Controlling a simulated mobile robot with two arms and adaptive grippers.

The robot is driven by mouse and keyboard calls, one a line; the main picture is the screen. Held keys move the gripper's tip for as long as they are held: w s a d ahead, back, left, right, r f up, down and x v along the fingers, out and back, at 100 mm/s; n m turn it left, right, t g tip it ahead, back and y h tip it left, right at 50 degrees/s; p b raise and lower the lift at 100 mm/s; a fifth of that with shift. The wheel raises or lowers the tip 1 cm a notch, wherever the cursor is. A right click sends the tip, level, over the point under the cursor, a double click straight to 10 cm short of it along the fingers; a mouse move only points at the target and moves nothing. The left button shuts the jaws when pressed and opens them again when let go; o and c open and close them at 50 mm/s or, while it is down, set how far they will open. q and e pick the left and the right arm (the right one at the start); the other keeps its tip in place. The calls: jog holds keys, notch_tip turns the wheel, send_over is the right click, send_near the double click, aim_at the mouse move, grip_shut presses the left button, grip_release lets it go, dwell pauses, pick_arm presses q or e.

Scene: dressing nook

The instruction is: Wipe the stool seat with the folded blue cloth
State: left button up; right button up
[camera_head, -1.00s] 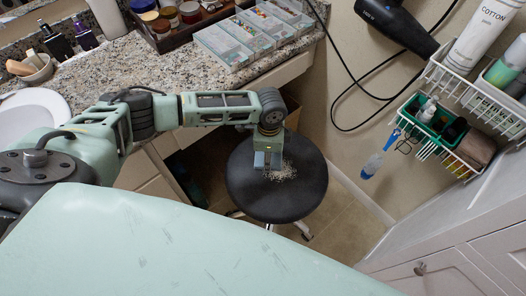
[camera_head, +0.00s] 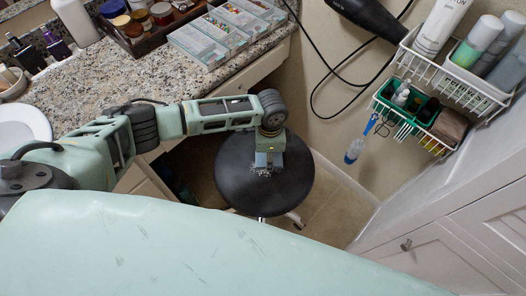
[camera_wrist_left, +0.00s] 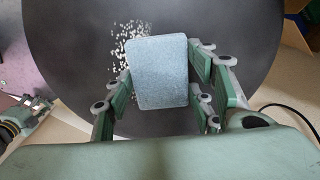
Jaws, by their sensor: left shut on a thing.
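The round dark stool seat (camera_head: 292,185) stands in front of the counter in the head view. My left gripper (camera_head: 268,158) reaches down over its middle. In the left wrist view my left gripper is shut on the folded blue cloth (camera_wrist_left: 157,72), between its two green fingers. White crumbs (camera_wrist_left: 130,42) lie on the seat beside and partly under the cloth; some also show below the gripper in the head view (camera_head: 261,172). I cannot tell if the cloth touches the seat. What looks like my right gripper (camera_wrist_left: 28,112) shows at the left edge of the wrist view; its jaws are unclear.
A granite counter (camera_head: 125,80) with clear boxes (camera_head: 210,40) and bottles is at the upper left. A hair dryer (camera_head: 370,18) with a hanging cable and a white wire rack (camera_head: 440,75) are on the right wall. A white cabinet (camera_head: 470,215) stands at the lower right.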

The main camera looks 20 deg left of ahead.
aim_at(276, 166)
pick_arm(q)
jog(key=shift+w+d+p, duration=0.1)
jog(key=shift+d+p, duration=0.4)
jog(key=shift+d, duration=1.95)
jog(key=shift+s+r+p, duration=0.1)
jog(key=shift+s+p, duration=0.55)
jog(key=shift+p, duration=0.05)
jog(key=shift+s+p, duration=0.3)
jog(key=shift+s, duration=0.15)
jog(key=shift+a+p, duration=0.7)
jog(key=shift+a, duration=0.45)
jog(key=shift+s+a, duration=0.1)
jog(key=shift+a, duration=0.6)
jog(key=shift+a+p, duration=1.05)
jog(key=shift+a, duration=0.45)
jog(key=shift+a+p, duration=0.35)
jog(key=shift+a, duration=1.05)
jog(key=shift+s+a+p, duration=0.2)
jog(key=shift+a+p, duration=0.3)
jog(key=shift+a, duration=1.7)
jog(key=shift+w+d+p, duration=0.15)
jog(key=shift+d+p, duration=0.3)
jog(key=shift+d, duration=1.35)
jog(key=shift+d+f, duration=0.2)
jog(key=shift+d, duration=4)
jog(key=shift+w+d+r, duration=0.15)
jog(key=shift+w+d, duration=0.05)
jog(key=shift+d, duration=0.85)
